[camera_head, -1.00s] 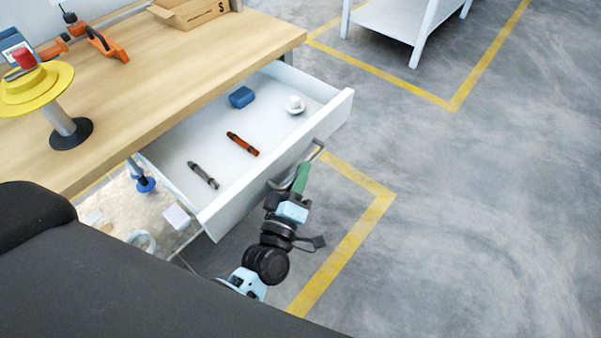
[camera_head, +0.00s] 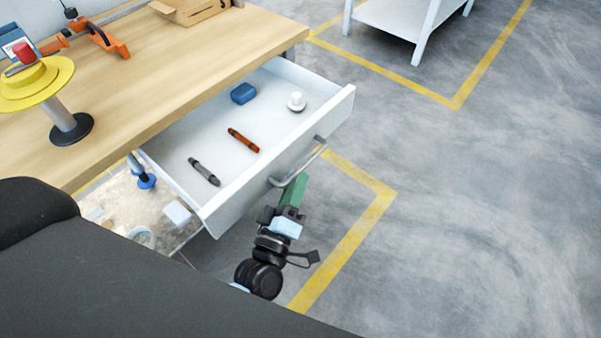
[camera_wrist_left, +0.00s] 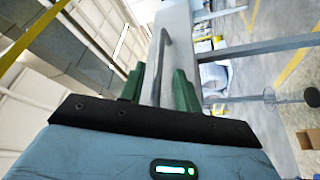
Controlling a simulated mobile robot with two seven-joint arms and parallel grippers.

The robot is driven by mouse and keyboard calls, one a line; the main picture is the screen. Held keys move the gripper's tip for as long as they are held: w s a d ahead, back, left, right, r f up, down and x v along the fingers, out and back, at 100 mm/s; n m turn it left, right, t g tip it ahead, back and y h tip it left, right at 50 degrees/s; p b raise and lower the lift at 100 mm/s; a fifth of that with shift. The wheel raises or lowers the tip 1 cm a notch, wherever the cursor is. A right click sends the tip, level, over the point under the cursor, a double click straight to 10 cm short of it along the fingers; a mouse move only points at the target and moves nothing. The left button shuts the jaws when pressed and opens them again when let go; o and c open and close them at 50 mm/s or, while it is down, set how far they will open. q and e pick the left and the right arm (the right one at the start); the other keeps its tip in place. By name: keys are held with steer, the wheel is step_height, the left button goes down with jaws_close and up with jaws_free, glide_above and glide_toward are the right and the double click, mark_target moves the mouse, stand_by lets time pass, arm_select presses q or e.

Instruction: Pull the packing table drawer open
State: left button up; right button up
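The packing table's white drawer (camera_head: 330,112) is pulled well out from under the wooden table top (camera_head: 170,75). A grey bar handle (camera_head: 312,156) is fixed to its front. My left gripper (camera_head: 297,184) is just in front of the handle, near its lower end. In the left wrist view the green fingers (camera_wrist_left: 159,80) are apart, with a gap between them. The handle (camera_wrist_left: 166,45) lies in line with that gap, and no finger is seen closed on it. My right gripper is not in view.
A yellow spool stand (camera_head: 40,85) is on the table. The floor (camera_head: 480,220) to the right is clear.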

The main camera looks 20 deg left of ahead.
arm_select(q)
steer(key=shift+v, duration=2.1)
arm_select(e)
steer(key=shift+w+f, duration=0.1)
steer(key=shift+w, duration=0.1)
